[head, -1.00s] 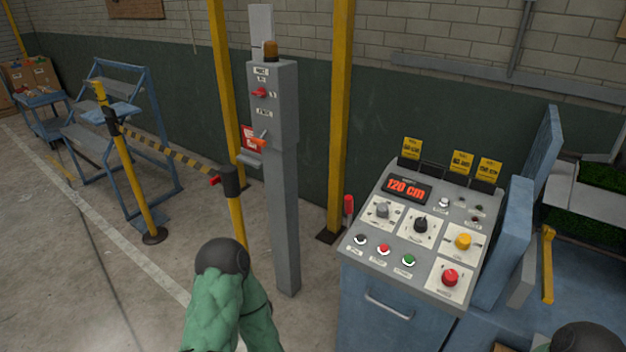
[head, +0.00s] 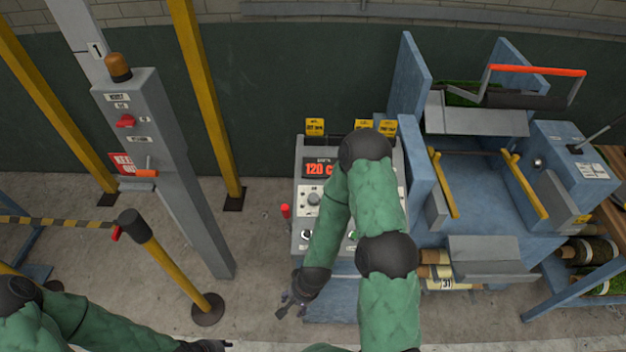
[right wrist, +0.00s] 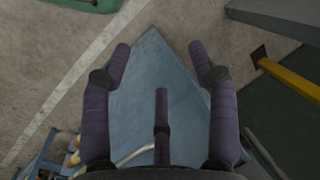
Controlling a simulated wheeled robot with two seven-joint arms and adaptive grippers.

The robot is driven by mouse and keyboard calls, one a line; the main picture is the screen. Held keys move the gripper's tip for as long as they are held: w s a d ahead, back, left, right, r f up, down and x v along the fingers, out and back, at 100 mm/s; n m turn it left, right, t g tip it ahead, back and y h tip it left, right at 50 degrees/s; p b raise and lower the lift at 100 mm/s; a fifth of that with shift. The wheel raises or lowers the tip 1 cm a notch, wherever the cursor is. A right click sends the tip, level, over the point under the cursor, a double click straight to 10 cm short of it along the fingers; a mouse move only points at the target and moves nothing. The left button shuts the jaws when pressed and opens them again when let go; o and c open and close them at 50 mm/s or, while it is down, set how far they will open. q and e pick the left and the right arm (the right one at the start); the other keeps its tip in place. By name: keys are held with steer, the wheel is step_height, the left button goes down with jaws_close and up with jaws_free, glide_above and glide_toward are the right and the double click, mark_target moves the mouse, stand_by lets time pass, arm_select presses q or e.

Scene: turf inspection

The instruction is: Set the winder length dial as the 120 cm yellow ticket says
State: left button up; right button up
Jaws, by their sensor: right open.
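The winder console (head: 299,240) stands at the middle, its panel partly covered by my right arm. Its red display (head: 317,169) reads 120 C, the rest hidden; a grey dial (head: 313,199) shows below it, and other dials are hidden. A yellow ticket (head: 315,127) stands at the panel's back left; two more yellow tickets (head: 387,128) stand further right, their print too small to read. My right gripper (head: 290,308) is open and empty at the console's front left, below the panel; it also shows in the right wrist view (right wrist: 160,58). My left gripper (head: 212,346) is low at the bottom edge.
A grey post (head: 165,170) with an orange lamp and a yellow barrier post (head: 170,262) stand left of the console. The blue winder machine (head: 485,200) adjoins on the right. Floor between post and console is clear.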

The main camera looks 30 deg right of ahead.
mark_target(313, 197)
steer(key=w+d+r+m+h+p, duration=0.1)
steer(key=w+d+r+m+p, duration=0.1)
steer(key=w+d+r+m, duration=0.1)
steer(key=w+d+r+m+t+h+p, duration=0.1)
steer(key=w+d+r+m+p, duration=0.2)
steer(key=r+m, duration=0.4)
steer(key=w+d+r+m+t+h+p, duration=0.1)
steer(key=w+d+r+m+p, duration=0.2)
steer(key=r, duration=0.4)
steer(key=shift+w+d+r+m, duration=0.15)
steer(key=shift+w+d+m, duration=0.35)
steer(key=shift+w, duration=0.15)
steer(key=shift+w+d+r+m, duration=0.15)
steer(key=shift+w+d+m, duration=0.2)
steer(key=shift+w+m, duration=0.25)
steer(key=w+d+r+m+t+h, duration=0.1)
steer(key=w+d+r+m, duration=0.15)
steer(key=r+m, duration=0.3)
steer(key=w+d+r+m+h, duration=0.1)
steer(key=w+d+r+m, duration=0.15)
steer(key=r+m, duration=0.35)
steer(key=shift+m, duration=0.85)
steer(key=b+x, duration=0.2)
steer(key=x, duration=0.9)
steer(key=shift+w+f, duration=0.1)
steer(key=shift+f, duration=0.1)
arm_select(q)
step_height(313, 197, up, 8)
steer(key=shift+w+f, duration=0.1)
